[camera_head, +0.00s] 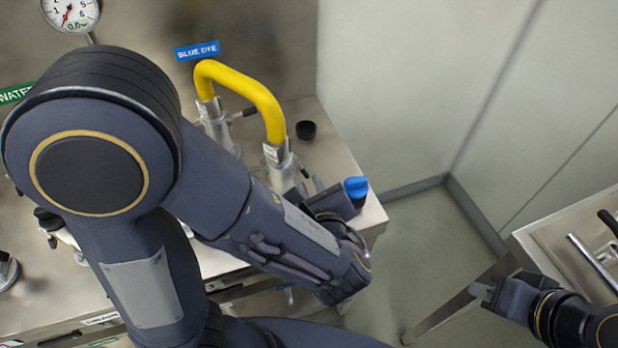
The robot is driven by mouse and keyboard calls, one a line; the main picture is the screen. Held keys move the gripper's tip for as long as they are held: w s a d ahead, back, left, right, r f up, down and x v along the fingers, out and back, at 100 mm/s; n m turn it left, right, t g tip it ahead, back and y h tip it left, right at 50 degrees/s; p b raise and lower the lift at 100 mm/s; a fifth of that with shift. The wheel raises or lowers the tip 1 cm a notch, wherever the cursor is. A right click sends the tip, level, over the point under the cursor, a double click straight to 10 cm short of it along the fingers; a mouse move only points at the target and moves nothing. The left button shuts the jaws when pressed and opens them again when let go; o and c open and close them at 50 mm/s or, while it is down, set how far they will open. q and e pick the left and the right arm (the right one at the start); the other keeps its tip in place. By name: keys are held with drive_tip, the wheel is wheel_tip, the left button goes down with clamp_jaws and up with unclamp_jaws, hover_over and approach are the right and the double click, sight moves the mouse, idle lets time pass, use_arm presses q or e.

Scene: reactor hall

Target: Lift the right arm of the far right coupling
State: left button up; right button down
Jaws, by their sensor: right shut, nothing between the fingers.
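A yellow hose (245,82) arches between two metal couplings on the steel bench under a "BLUE DYE" label. The right-hand coupling (279,166) stands upright at the hose's near end. A short dark lever shows on its right side (303,170); its lower part is hidden by my left forearm. The other coupling (215,122) stands further back, with a dark-tipped lever to its right. My left arm crosses the foreground; its gripper (338,200) seems to be by the blue knob, with fingers unclear. My right gripper (482,291) is shut and empty, well to the right of the couplings.
A blue knob (356,187) is at the bench's right edge. A black cap (306,130) lies behind the right-hand coupling. A pressure gauge (70,12) is at top left. A steel cart (575,235) with bars stands at right. Open floor (415,240) lies between bench and cart.

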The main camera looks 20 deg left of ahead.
sight(306, 175)
use_arm(q)
drive_tip(key=shift+x, duration=1.75)
drive_tip(key=shift+c, duration=0.3)
drive_tip(key=shift+s, duration=0.1)
clamp_jaws()
